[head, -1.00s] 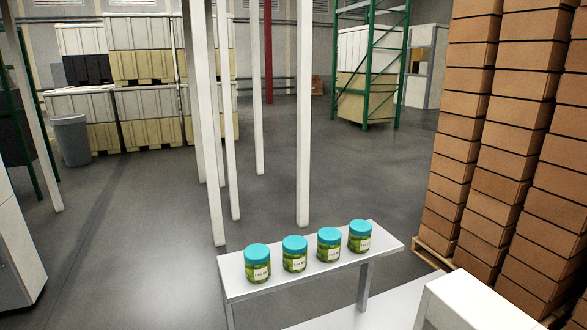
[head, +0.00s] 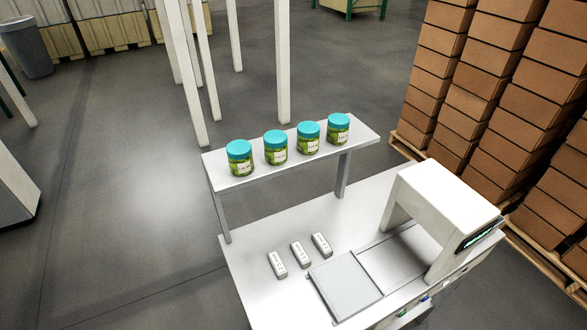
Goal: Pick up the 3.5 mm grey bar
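Three small pale grey-white bars with dark markings lie in a row on the white table (head: 255,228). They are the left bar (head: 277,265), the middle bar (head: 301,254) and the right bar (head: 321,244). Their markings are too small to read, so I cannot tell which one is the 3.5 mm bar. They lie apart from each other, with nothing on them. Neither of my grippers shows in the head view.
A white arch-shaped machine (head: 440,205) stands right of the bars, with a flat grey plate (head: 345,285) beside it. Several green jars with teal lids, including one jar (head: 239,158), stand on a raised shelf (head: 215,160) behind. Stacked cartons (head: 480,95) stand at the right.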

